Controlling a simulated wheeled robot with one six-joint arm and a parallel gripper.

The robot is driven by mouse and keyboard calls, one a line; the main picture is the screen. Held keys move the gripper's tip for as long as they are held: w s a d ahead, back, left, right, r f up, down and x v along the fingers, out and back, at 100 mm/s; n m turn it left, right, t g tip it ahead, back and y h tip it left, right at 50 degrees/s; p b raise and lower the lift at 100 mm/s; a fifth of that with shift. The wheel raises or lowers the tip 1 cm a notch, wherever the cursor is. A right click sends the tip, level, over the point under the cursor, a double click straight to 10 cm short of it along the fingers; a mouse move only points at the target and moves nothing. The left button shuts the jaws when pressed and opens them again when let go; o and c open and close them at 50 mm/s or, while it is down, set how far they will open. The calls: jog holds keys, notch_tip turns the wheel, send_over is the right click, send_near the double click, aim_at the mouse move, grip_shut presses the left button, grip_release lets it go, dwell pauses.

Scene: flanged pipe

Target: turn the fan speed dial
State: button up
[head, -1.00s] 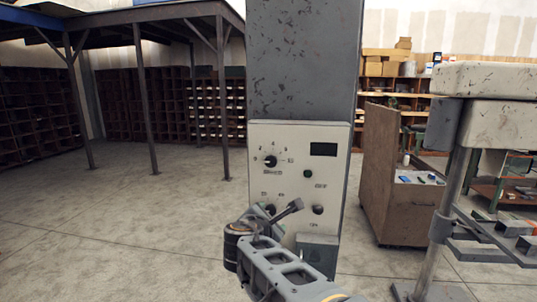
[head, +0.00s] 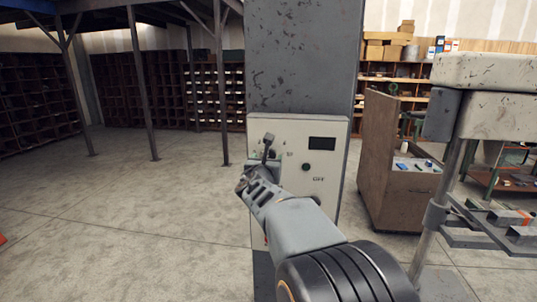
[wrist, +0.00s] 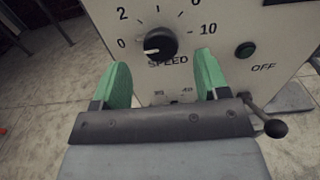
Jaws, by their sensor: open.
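The fan speed dial (wrist: 160,43) is a round black knob on a cream control panel (wrist: 225,20). In the wrist view a scale from 0 to 10 arcs over it, with SPEED printed below. Its white pointer mark is on the left, near the 0. My gripper (wrist: 160,82) is open, with its two green fingertips apart, below and to either side of the dial in the picture. No contact with the dial shows. In the head view my gripper (head: 264,158) is in front of the panel and mostly hides the dial.
A green button (wrist: 245,49) marked OFF is right of the dial, and a dark display (head: 322,144) is above it. The panel is on a grey column (head: 303,60). A brown cabinet (head: 385,160) stands to the right. The floor at left is open.

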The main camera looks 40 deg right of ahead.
aim_at(270, 155)
jog(key=shift+p+x, duration=0.45)
jog(key=shift+x, duration=1.6)
jog(key=shift+c, duration=0.2)
jog(key=c, duration=0.8)
jog(key=shift+c, duration=0.2)
